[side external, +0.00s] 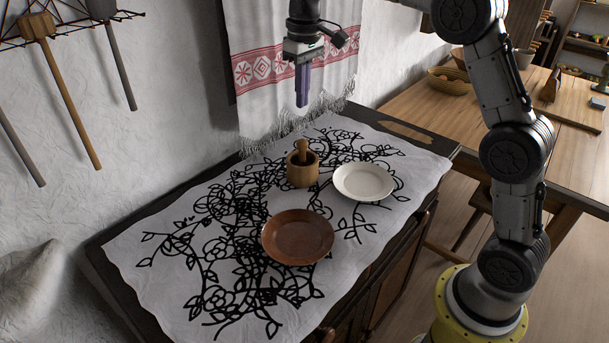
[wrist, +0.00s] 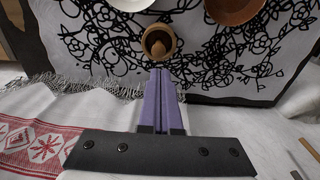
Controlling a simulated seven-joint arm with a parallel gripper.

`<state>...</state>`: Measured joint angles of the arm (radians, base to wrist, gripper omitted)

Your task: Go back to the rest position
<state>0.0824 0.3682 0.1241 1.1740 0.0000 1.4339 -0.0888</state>
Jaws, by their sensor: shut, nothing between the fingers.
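My gripper (side external: 302,98) hangs pointing down in front of the hanging towel, above the back part of the covered surface. Its purple fingers are shut together with nothing between them, and they also show in the wrist view (wrist: 161,74). A wooden mortar (side external: 302,173) with a pestle (side external: 302,151) in it stands upright on the cloth below my gripper, apart from it. In the wrist view the mortar (wrist: 150,34) lies just beyond the fingertips.
A brown plate (side external: 297,237) and a white plate (side external: 364,182) lie on the black-patterned cloth (side external: 160,285). A red-and-white towel (side external: 255,68) hangs at the wall behind my gripper. Long-handled tools (side external: 65,95) hang at the left. A wooden table (side external: 440,110) stands at the right.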

